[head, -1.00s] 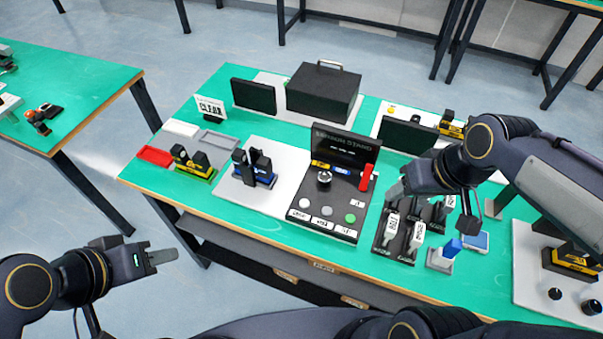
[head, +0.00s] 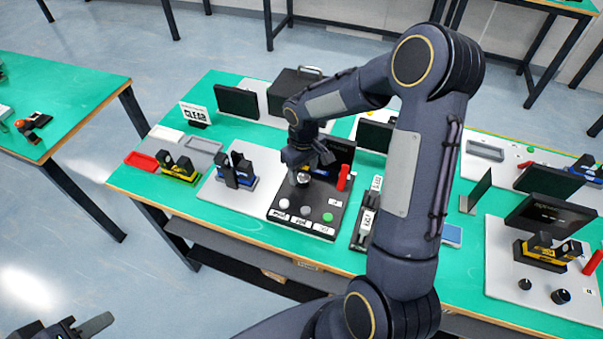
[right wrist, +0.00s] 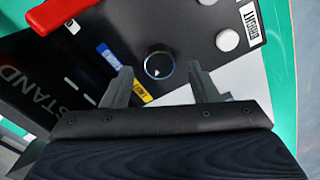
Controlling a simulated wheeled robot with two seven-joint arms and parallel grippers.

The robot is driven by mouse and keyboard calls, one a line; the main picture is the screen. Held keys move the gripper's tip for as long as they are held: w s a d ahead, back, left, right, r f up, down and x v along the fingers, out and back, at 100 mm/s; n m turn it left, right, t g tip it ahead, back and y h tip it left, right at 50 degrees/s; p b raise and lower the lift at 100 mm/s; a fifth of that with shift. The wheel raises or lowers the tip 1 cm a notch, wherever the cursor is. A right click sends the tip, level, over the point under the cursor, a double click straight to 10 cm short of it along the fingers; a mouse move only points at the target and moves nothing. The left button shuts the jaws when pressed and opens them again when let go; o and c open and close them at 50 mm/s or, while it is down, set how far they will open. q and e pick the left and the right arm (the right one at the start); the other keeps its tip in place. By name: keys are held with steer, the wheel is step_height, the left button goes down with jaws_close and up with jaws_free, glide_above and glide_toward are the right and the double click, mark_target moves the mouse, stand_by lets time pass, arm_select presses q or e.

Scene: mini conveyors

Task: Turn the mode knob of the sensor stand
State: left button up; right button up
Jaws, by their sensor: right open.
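The sensor stand (head: 285,211) is a black panel with a dark upright display, a red handle (head: 343,177), and white, grey and green buttons on its front. Its mode knob (head: 303,178) is a round dark knob with a pale rim; in the right wrist view the knob (right wrist: 158,65) lies just beyond and between the fingertips. My right gripper (head: 306,165) points down over the knob; in the right wrist view its fingers (right wrist: 160,82) are apart with nothing between them. My left gripper (head: 95,325) is at the bottom left, partly cut off, away from the table; its jaw opening is unclear.
A blue-and-black device (head: 235,172) on a white plate stands left of the stand. A red tray (head: 141,160) and a CLEAR sign (head: 195,114) are further left. A black box (head: 290,92) stands behind. My right arm hides much of the table to the right.

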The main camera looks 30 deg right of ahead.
steer(key=shift+f, duration=1.15)
steer(key=c, duration=1)
steer(key=shift+o, duration=0.2)
